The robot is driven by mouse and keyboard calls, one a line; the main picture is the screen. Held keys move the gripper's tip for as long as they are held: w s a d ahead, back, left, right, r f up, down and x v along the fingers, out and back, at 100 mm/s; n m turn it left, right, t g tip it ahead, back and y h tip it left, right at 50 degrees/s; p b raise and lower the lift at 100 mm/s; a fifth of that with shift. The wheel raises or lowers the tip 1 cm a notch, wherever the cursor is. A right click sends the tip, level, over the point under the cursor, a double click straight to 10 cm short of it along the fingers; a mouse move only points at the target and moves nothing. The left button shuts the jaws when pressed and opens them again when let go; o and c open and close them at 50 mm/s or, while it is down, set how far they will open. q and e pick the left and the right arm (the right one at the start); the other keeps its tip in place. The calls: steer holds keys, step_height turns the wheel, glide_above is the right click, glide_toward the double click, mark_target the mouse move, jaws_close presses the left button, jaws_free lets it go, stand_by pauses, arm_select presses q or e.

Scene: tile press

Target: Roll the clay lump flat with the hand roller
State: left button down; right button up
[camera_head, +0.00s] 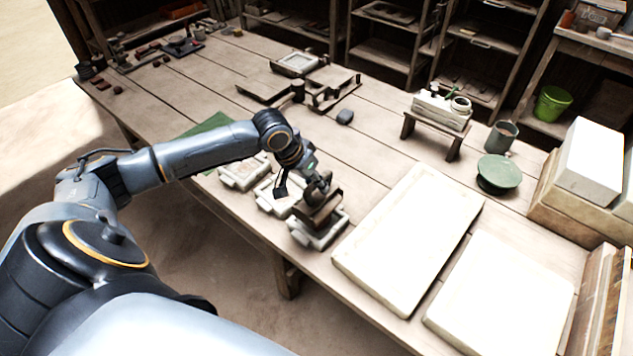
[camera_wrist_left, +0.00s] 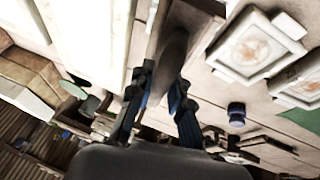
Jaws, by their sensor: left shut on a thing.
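My left gripper (camera_head: 318,186) is shut on a brown wooden tool (camera_head: 318,209) above the nearest pale tile mould (camera_head: 322,236). In the left wrist view the tool's dark, rounded handle (camera_wrist_left: 173,55) sits between the fingers (camera_wrist_left: 160,95). I cannot tell whether this tool is the hand roller, or whether it touches the mould. A dark grey rounded lump (camera_head: 345,117) lies alone on the table beyond the arm; it may be the clay lump. It also seems to show as a dark lump in the left wrist view (camera_wrist_left: 236,114). My right gripper is not in view.
Two large pale boards (camera_head: 408,240) (camera_head: 505,300) lie right of the gripper. More moulds (camera_head: 243,172) line the front edge, beside a green sheet (camera_head: 208,127). Wooden stands (camera_head: 335,88), a small bench (camera_head: 440,120) and a green round stand (camera_head: 498,174) are farther back.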

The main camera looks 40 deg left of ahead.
arm_select(q)
steer(key=shift+f, duration=0.25)
steer(key=shift+f, duration=0.75)
